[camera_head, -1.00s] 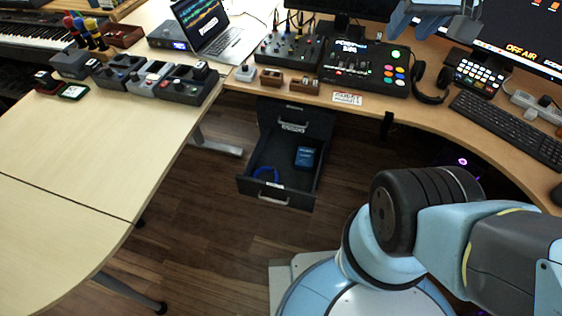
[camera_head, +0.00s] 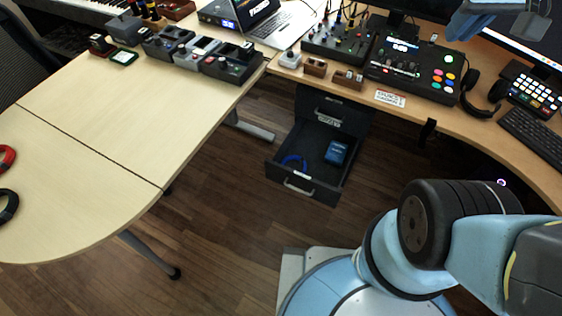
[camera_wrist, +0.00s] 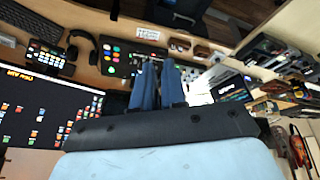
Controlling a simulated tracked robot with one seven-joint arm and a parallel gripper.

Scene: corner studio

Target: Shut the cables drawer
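An open dark drawer (camera_head: 318,189) sticks out from a black drawer unit (camera_head: 335,106) under the desk in the head view. A blue coiled cable (camera_head: 293,161) and a blue box (camera_head: 337,152) lie in it. Its front has a silver handle (camera_head: 298,187) and a small label too small to read. My gripper (camera_head: 497,16) is at the top right, above the desk and far from the drawer, partly cut off. In the wrist view its two blue fingers (camera_wrist: 158,64) are close together with a narrow gap and nothing seen between them. How far they are open is unclear.
The wooden floor (camera_head: 225,210) in front of the drawer is clear. A pale table (camera_head: 130,125) stands at the left, its leg (camera_head: 150,255) beside the open floor. The desk holds a mixer (camera_head: 415,68), headphones (camera_head: 480,95) and a laptop (camera_head: 265,20).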

